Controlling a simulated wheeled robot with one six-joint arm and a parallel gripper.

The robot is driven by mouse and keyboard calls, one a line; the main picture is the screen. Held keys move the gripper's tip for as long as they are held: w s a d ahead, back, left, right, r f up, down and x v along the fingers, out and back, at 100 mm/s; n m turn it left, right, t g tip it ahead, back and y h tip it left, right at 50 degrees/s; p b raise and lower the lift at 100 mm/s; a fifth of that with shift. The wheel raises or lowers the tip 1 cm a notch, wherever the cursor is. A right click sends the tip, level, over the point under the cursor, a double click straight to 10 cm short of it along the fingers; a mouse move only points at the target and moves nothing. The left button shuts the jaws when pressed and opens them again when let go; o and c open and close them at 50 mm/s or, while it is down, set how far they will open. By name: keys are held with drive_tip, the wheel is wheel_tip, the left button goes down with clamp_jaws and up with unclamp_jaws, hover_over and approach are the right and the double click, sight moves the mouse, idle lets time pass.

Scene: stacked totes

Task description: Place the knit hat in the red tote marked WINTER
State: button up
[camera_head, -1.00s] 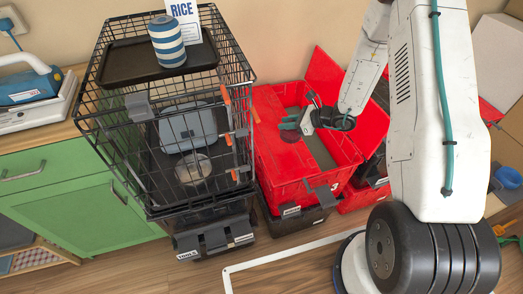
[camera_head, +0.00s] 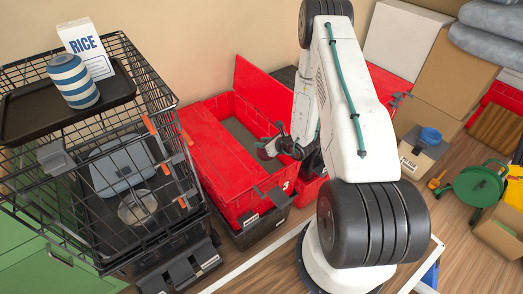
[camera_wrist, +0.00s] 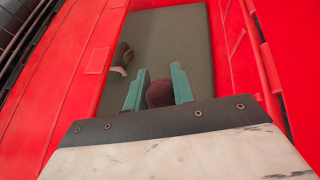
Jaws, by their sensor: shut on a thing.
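A dark maroon rounded thing, which looks like the knit hat (camera_wrist: 160,94), sits between the teal fingers of my gripper (camera_wrist: 158,73). My gripper is shut on it. In the head view the hat (camera_head: 264,154) is a small dark patch at my gripper (camera_head: 270,144), over the right part of an open red tote (camera_head: 210,150). In the wrist view the red tote (camera_wrist: 75,75) lies below, with a grey floor; the hat's height above it is unclear. A small dark and white item (camera_wrist: 122,58) lies inside. I cannot read a WINTER mark.
The red tote stands on a dark tote (camera_head: 262,228). Its raised lid (camera_head: 262,92) is behind. A black wire cage (camera_head: 160,95) stands close on the left, with a rice box (camera_head: 85,48) and striped jar (camera_head: 73,80) on top.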

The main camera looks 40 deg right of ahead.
drive_tip(key=shift+f, duration=2)
drive_tip(key=shift+f, duration=0.55)
drive_tip(key=o, duration=1)
